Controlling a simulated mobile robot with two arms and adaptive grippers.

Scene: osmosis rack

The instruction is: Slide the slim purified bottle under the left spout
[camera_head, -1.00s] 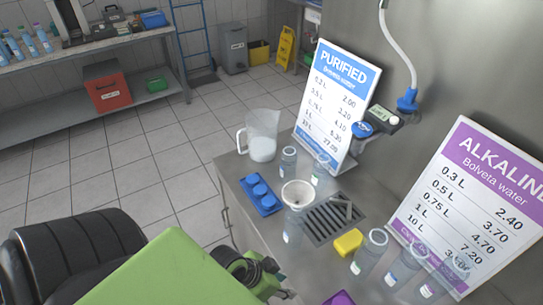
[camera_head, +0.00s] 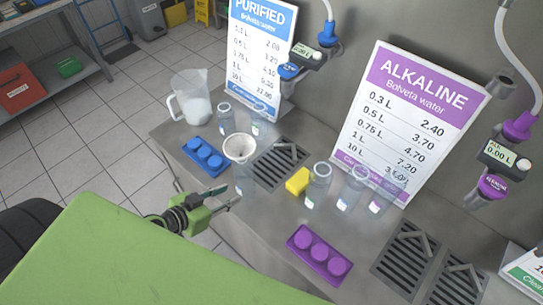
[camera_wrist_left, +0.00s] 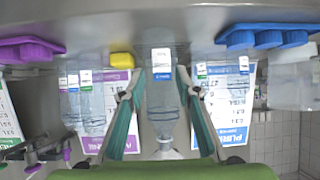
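A clear bottle (camera_head: 244,186) with a funnel (camera_head: 239,147) in its mouth stands upright on the steel counter, left of the left drip grate (camera_head: 280,165). In the left wrist view it appears inverted, as a bottle (camera_wrist_left: 162,95) with a blue-and-white label. My left gripper (camera_head: 234,196) is open at this bottle; its two fingers (camera_wrist_left: 159,88) flank it, with no clear grip visible. Two other clear bottles (camera_head: 225,118) (camera_head: 258,122) stand behind; I cannot tell which is slimmest. The blue purified spout (camera_head: 289,71) is above the counter, beside the PURIFIED sign (camera_head: 258,45). My right gripper is out of view.
A blue cap tray (camera_head: 205,157) and a pitcher (camera_head: 191,98) stand to the left. A yellow block (camera_head: 297,182) and three bottles (camera_head: 318,187) stand to the right, before the ALKALINE sign (camera_head: 410,110). A purple cap tray (camera_head: 319,255) lies nearer. The left grate holds a small metal piece.

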